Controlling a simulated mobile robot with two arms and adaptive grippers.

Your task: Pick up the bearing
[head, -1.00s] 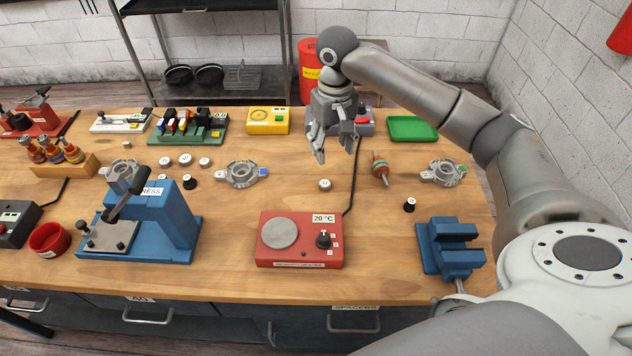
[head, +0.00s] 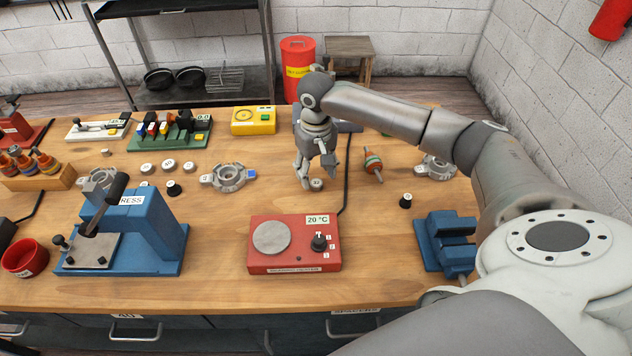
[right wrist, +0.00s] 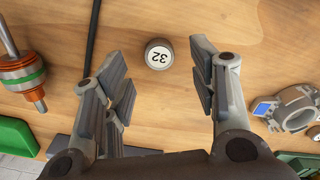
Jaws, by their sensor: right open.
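A small round metal bearing (head: 316,184) with a white top lies on the wooden bench behind the red heater. In the right wrist view the bearing (right wrist: 158,54) shows the number 32 on its face. My right gripper (head: 317,177) is open, pointing down over the bearing. In the right wrist view the bearing lies in the gap between the spread fingers, slightly beyond their tips, with no visible contact. How high the fingertips are above the bench is hard to tell. My left gripper is not in view.
The red heater (head: 294,259) stands in front and a rotor (head: 373,164) lies to the right. An alternator housing (head: 229,178) is to the left, with several white-topped bearings beyond it. A blue vise (head: 445,244) and blue press (head: 145,232) stand nearer. Bare wood surrounds the bearing.

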